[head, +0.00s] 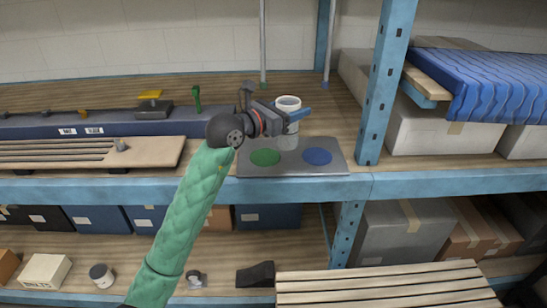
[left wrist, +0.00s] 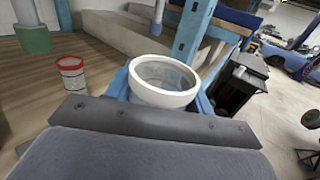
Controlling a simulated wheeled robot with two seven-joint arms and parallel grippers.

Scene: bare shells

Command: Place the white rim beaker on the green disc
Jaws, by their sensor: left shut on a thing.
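The white rim beaker (head: 288,101) has a pale see-through body. It is upright in the head view, over the back of a grey plate. My left gripper (head: 291,115) is shut on it below the rim. In the left wrist view the beaker's white rim (left wrist: 163,97) shows just beyond the gripper. The green disc (head: 265,157) lies flat on the plate, in front and to the left of the beaker, with nothing on it. I cannot tell whether the beaker's base touches the plate. My right gripper is not in view.
A blue disc (head: 317,156) lies on the grey plate (head: 291,168), right of the green one. A blue shelf upright (head: 386,82) stands to the right. A can with a red top (left wrist: 71,70) stands left in the wrist view. A slatted board (head: 92,153) lies left.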

